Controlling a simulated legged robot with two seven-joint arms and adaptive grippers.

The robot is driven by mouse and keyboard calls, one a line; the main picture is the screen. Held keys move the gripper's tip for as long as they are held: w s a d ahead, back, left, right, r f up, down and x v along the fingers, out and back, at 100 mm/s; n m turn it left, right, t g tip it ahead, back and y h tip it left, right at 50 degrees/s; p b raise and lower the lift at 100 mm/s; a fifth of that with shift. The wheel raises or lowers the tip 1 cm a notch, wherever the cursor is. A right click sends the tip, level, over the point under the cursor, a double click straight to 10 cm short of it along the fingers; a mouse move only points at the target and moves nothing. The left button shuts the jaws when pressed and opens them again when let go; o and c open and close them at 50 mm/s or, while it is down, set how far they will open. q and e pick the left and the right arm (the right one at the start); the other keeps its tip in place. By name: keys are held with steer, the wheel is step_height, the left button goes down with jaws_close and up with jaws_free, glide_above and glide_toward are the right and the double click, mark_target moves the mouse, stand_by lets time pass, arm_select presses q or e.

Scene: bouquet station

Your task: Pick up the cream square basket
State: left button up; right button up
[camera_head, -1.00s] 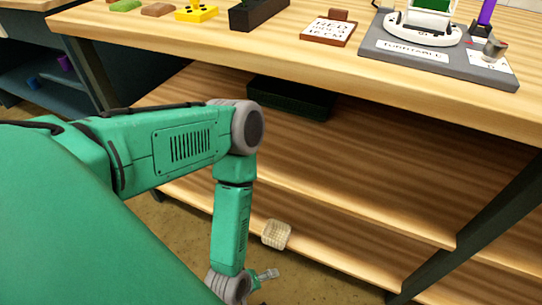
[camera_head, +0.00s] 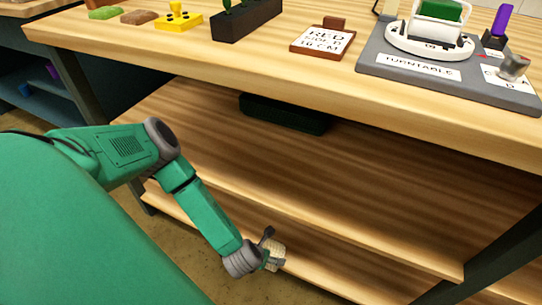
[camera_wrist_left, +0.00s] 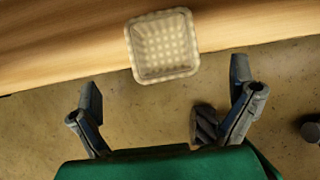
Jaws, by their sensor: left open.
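The cream square basket (camera_wrist_left: 163,46) sits at the front edge of the low wooden shelf, its woven inside facing the left wrist camera. In the head view the basket (camera_head: 279,252) is partly hidden behind my left gripper (camera_head: 269,249). In the left wrist view my left gripper (camera_wrist_left: 166,108) is open, its two fingers spread wide. The basket lies beyond the fingertips, roughly centred between them, and nothing is between the fingers. My right gripper is not in view.
The lower shelf (camera_head: 345,282) has bare room to the right of the basket. A dark green tray (camera_head: 284,112) lies on the shelf above. The tabletop overhead holds a turntable station (camera_head: 430,62), a sign (camera_head: 322,40) and a yellow block (camera_head: 178,22). A dark table leg (camera_head: 497,262) stands at right.

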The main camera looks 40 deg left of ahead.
arm_select(q)
steer(key=b, duration=0.2)
glide_toward(273, 251)
steer(key=shift+w+a+f, duration=0.15)
steer(key=shift+f, duration=0.3)
steer(key=shift+w+a+f, duration=0.1)
steer(key=shift+a+f, duration=0.1)
steer(key=shift+f, duration=0.25)
steer(key=shift+w+a+f, duration=0.1)
steer(key=shift+w+f, duration=0.15)
steer(key=shift+f, duration=0.1)
steer(key=b+x, duration=0.1)
steer(key=x, duration=0.1)
steer(key=b+x, duration=0.2)
steer(key=x, duration=0.1)
steer(key=shift+w+d, duration=0.1)
steer(key=shift+d, duration=0.1)
steer(key=shift+r, duration=0.1)
steer(key=c, duration=1.1)
steer(key=shift+o, duration=0.2)
